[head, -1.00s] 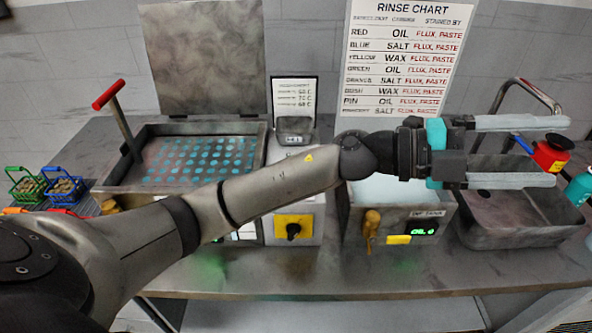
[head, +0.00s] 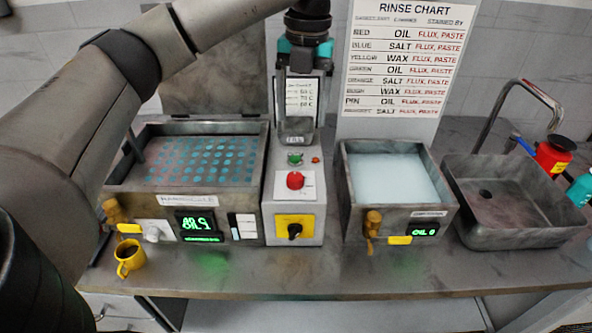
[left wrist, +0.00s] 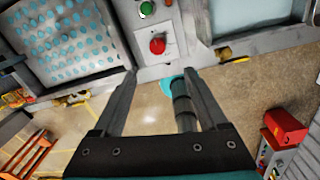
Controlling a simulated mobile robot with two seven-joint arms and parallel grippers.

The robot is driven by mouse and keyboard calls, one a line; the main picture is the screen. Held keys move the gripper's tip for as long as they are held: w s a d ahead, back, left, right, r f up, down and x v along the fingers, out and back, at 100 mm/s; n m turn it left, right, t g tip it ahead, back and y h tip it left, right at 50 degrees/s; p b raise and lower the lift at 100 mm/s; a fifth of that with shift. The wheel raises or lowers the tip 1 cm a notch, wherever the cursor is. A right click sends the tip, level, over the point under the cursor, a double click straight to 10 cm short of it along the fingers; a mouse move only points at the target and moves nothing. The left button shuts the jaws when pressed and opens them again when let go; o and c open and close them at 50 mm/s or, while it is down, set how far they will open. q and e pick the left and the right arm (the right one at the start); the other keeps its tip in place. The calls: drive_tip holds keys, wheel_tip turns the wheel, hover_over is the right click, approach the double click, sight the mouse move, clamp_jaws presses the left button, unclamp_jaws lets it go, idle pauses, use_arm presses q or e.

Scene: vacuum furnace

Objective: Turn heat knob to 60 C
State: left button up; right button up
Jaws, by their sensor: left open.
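The left bath's front panel has a pale knob (head: 155,234) beside a green-lit display (head: 200,224) that seems to read 81.9. A red knob (head: 295,180) sits on the middle control box, above a black knob (head: 294,231) on a yellow plate. None of these bears a heat label I can read. My left gripper (head: 299,110) is open and empty, fingers down, at the upper part of the middle box. In the left wrist view, the open fingers (left wrist: 160,75) point toward the red knob (left wrist: 157,45), apart from it. My right gripper is not in view.
A yellow mug (head: 130,259) stands at the bench's front left, near the pale knob. A milky bath (head: 392,177) and a sink (head: 515,238) lie to the right. The rinse chart (head: 405,60) stands behind. My left arm hides the far left.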

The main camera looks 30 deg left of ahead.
sight(295, 176)
use_arm(q)
drive_tip(key=f, duration=1)
drive_tip(key=a+f, duration=0.1)
drive_tip(key=f, duration=0.4)
drive_tip(key=shift+s, duration=0.2)
drive_tip(key=shift+c, duration=0.3)
drive_tip(key=shift+a, duration=0.1)
clamp_jaws()
